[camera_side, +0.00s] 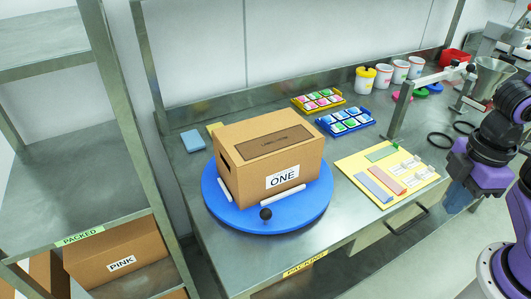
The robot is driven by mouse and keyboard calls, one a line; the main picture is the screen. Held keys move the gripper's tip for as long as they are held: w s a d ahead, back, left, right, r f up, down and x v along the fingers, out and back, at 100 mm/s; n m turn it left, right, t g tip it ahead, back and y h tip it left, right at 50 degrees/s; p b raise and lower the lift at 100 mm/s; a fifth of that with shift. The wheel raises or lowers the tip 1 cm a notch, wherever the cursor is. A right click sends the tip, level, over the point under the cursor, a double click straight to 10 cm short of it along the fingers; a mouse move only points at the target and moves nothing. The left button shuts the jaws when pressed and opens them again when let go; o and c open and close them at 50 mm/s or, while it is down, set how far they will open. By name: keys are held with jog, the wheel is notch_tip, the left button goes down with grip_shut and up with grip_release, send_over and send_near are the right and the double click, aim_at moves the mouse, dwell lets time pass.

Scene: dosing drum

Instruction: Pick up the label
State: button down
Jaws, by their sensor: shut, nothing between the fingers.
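A yellow board (352,164) lies on the steel bench, right of the box. On it are a green strip (381,154), a pink strip (387,180), a blue strip (373,187) and several small white labels (410,163); their print is too small to read. A cardboard box (235,182) marked ONE stands on a blue turntable (308,213). A darker brown patch with faint lettering (272,143) is on its top. My gripper (457,206) hangs at the right, apart from the board and labels. It is shut and empty; its fingertips are hard to make out.
Blue (345,122) and yellow (318,102) trays of coloured pieces stand at the back, near several tubs (383,74). A metal post (398,117) rises behind the board. A shelf marked PACKED (80,238) with a PINK box (122,263) is at left.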

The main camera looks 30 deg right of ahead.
jog(key=c, duration=1.3)
grip_release()
jog(key=w+d+m, duration=0.3)
jog(key=w+m, duration=0.1)
jog(key=w, duration=0.6)
jog(key=m, duration=0.9)
send_over(413, 179)
jog(key=d, duration=0.2)
notch_tip(413, 179, down, 4)
jog(key=f, duration=1.1)
jog(key=shift+a, duration=0.25)
jog(key=shift+w+d+f, duration=0.1)
jog(key=shift+f, duration=3.05)
